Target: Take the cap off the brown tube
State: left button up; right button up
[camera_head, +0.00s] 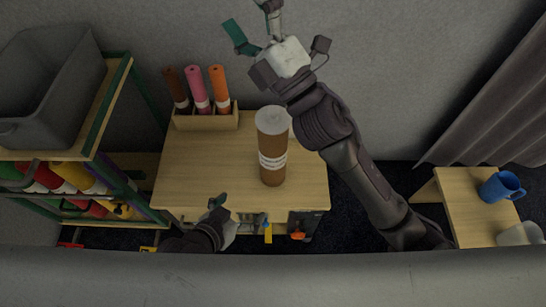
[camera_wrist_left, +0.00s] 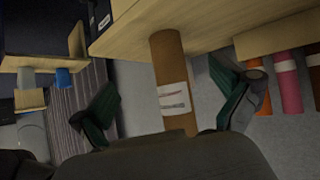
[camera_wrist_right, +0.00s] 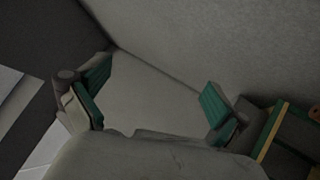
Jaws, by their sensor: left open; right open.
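The large brown tube (camera_head: 270,160) stands upright on the light wooden table, with a pale cap (camera_head: 271,121) on its top and a white label on its side. My left gripper (camera_head: 224,212) is open, low at the table's front edge, left of the tube. In the left wrist view the tube (camera_wrist_left: 167,60) appears between the spread fingers (camera_wrist_left: 165,108), apart from them; the cap is hidden there. My right gripper (camera_head: 279,38) is open and empty, up near the wall beyond the tube. The right wrist view shows only wall and shelf between and beside its fingers (camera_wrist_right: 155,98).
A wooden rack (camera_head: 207,121) at the table's back left holds brown, pink and orange tubes. A shelf with a grey bin (camera_head: 50,85) stands left. A stool (camera_head: 463,208) at right bears a blue mug (camera_head: 497,188) and a whitish cup (camera_head: 519,234). The tabletop left of the tube is clear.

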jog(key=s+a+r+n+g+y, duration=0.15)
jog(key=s+a+n+g, duration=0.35)
jog(key=n+g, duration=0.55)
jog(key=s+a+n+g+y, duration=0.3)
jog(key=s+a+n+g, duration=0.25)
jog(key=n+g, duration=0.55)
pick_arm(q)
jog(key=d+r+n+t, duration=0.2)
jog(key=d+r+t, duration=0.2)
jog(key=t, duration=0.4)
pick_arm(e)
jog(key=n+t+h, duration=0.4)
jog(key=n+h, duration=1.1)
jog(key=h, duration=0.7)
send_over(273, 110)
jog(key=shift+m, duration=0.25)
notch_tip(273, 110, down, 16)
jog(key=shift+r, duration=0.25)
jog(key=shift+d, duration=0.1)
pick_arm(q)
jog(key=shift+y, duration=0.4)
jog(key=x, duration=1.4)
jog(key=shift+a+r, duration=0.2)
jog(key=shift+r, duration=0.15)
jog(key=shift+c, duration=0.2)
